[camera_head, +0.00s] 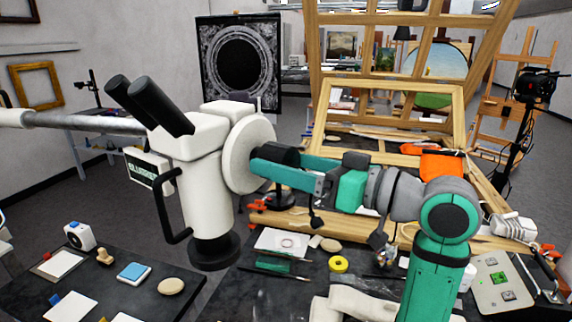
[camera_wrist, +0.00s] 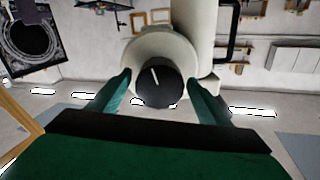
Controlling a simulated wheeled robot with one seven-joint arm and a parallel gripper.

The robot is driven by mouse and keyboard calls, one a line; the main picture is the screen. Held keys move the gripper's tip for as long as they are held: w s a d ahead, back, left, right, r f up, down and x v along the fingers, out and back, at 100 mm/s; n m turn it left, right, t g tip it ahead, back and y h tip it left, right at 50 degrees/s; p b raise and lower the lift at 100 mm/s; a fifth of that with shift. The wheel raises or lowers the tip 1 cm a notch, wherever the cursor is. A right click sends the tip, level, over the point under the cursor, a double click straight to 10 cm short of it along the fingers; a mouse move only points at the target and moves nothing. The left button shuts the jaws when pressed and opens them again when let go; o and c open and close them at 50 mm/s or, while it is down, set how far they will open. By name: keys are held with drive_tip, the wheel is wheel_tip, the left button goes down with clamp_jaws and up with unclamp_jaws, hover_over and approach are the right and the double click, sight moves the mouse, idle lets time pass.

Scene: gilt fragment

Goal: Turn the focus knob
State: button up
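The focus knob (camera_wrist: 155,92) is a black round cap with a white pointer line, set on a large white disc (camera_wrist: 163,44) on the microscope's side. In the head view the knob (camera_head: 284,154) shows partly behind my near finger. The white microscope (camera_head: 205,185) has black eyepieces and hangs from a grey boom. My gripper (camera_wrist: 158,80) has its teal fingers apart, one on each side of the knob. In the wrist view small gaps show between fingers and knob. The head view shows the near finger of my gripper (camera_head: 256,160) close to the disc; the far finger is mostly hidden.
The dark workbench (camera_head: 225,300) below holds a yellow tape roll (camera_head: 339,264), papers and small tools. Wooden frames (camera_head: 395,110) stand behind my arm. A control panel (camera_head: 503,284) lies at the right. The microscope's black handle (camera_head: 171,205) is on its far left side.

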drive_tip(key=shift+d, duration=0.1)
drive_tip(key=v, duration=1)
drive_tip(key=shift+s+d, duration=0.2)
drive_tip(key=shift+d, duration=0.1)
drive_tip(key=shift+w+a, duration=0.1)
idle(1.1)
